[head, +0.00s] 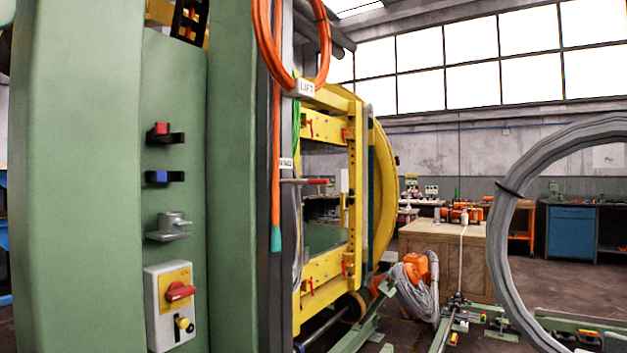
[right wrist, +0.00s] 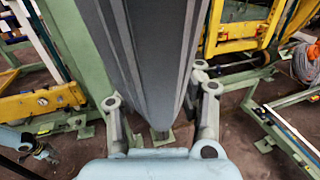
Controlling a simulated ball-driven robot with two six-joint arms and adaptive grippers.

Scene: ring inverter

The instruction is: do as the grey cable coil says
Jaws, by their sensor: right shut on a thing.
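A large grey cable coil (head: 505,215) with a black tie stands close at the right of the head view, cut off by the picture's edge. I see no readable writing on it. In the right wrist view my right gripper (right wrist: 160,98) is shut on a ridged grey thing, which looks like this coil (right wrist: 145,45). The right gripper does not show in the head view.
A green cabinet (head: 105,110) at the left carries red and blue buttons, a grey fitting and a switch box (head: 170,305). Beyond it stands a yellow ring frame (head: 385,190). A smaller grey cable bundle (head: 418,298) lies low near green rails. A wooden crate (head: 450,250) stands behind.

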